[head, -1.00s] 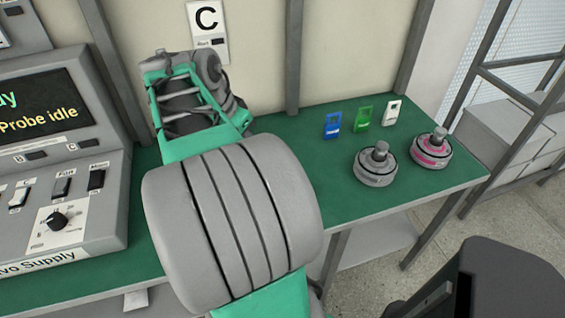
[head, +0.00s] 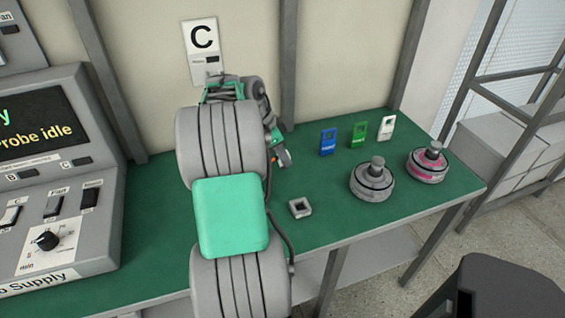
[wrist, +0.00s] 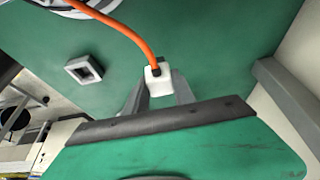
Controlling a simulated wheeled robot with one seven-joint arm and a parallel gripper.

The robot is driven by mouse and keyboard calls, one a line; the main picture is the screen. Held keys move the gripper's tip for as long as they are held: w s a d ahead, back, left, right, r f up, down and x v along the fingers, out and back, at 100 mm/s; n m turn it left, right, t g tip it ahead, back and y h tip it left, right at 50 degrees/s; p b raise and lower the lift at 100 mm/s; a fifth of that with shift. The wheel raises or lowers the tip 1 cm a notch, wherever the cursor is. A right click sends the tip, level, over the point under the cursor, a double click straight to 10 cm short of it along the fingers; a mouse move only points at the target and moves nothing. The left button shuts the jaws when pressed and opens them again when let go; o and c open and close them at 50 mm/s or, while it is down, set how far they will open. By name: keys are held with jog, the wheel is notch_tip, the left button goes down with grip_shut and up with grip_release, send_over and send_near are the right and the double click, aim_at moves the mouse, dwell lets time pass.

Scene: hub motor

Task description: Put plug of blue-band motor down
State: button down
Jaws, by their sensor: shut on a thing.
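My gripper (wrist: 159,88) is shut on a small white plug (wrist: 158,73) with an orange cable (wrist: 126,32) running from it, seen in the wrist view. In the head view, a small white and orange bit shows beside my gripper (head: 276,142), over the green bench near the back wall. Whether the plug touches the bench, I cannot tell. A grey motor (head: 372,182) and a pink-band motor (head: 427,166) stand on the bench at right. I see no blue band on either; my arm hides part of the bench.
A grey square holder (head: 300,207) lies on the bench (head: 330,225), and also shows in the wrist view (wrist: 84,69). Blue (head: 328,141), green (head: 358,130) and white (head: 387,128) tags stand behind the motors. A supply console (head: 60,190) fills the left.

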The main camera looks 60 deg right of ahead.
jog(key=shift+w+d+f, duration=0.1)
jog(key=shift+d+f, duration=0.05)
jog(key=shift+f, duration=0.9)
jog(key=shift+w+d+f, duration=0.1)
jog(key=shift+f, duration=0.95)
jog(key=c, duration=1.1)
grip_release()
jog(key=shift+o, duration=0.2)
